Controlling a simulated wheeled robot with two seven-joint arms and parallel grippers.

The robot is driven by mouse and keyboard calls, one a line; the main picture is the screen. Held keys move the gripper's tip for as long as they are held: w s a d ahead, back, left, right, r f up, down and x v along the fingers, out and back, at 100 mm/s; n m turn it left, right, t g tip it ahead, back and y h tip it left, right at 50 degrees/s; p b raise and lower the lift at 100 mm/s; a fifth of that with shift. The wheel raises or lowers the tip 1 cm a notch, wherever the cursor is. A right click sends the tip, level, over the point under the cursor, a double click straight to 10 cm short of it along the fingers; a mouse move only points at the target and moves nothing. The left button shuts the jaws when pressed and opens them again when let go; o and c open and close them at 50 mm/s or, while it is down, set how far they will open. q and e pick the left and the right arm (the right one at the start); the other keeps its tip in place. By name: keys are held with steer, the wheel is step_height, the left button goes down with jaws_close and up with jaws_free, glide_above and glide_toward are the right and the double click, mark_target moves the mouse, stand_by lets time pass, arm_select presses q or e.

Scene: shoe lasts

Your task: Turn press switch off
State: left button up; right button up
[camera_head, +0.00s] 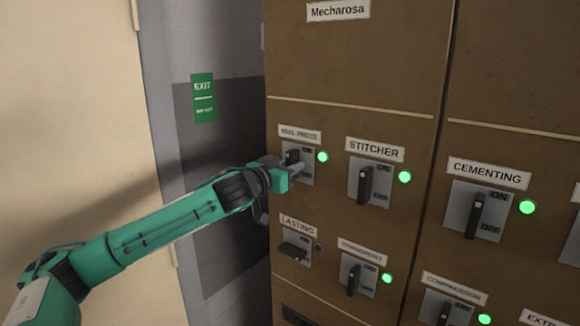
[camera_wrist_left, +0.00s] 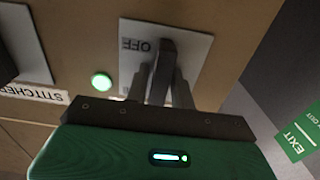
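The press switch (camera_head: 292,156) has a dark lever on a grey plate at the upper left of the brown panel, under a label that seems to read "HEEL PRESS". Its green lamp (camera_head: 323,157) is lit. My left gripper (camera_head: 293,168) is at this switch and partly covers it. In the left wrist view the dark lever (camera_wrist_left: 163,55) stands between the two fingers of my left gripper (camera_wrist_left: 162,82), one on each side; whether they press on it I cannot tell. The word OFF shows beside the lever on the plate (camera_wrist_left: 137,45). My right gripper is not in view.
The lasting switch (camera_head: 293,250) just below has a dark lamp. A green exit sign (camera_head: 203,98) hangs on the wall left of the panel.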

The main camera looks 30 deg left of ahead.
arm_select(q)
jaws_close()
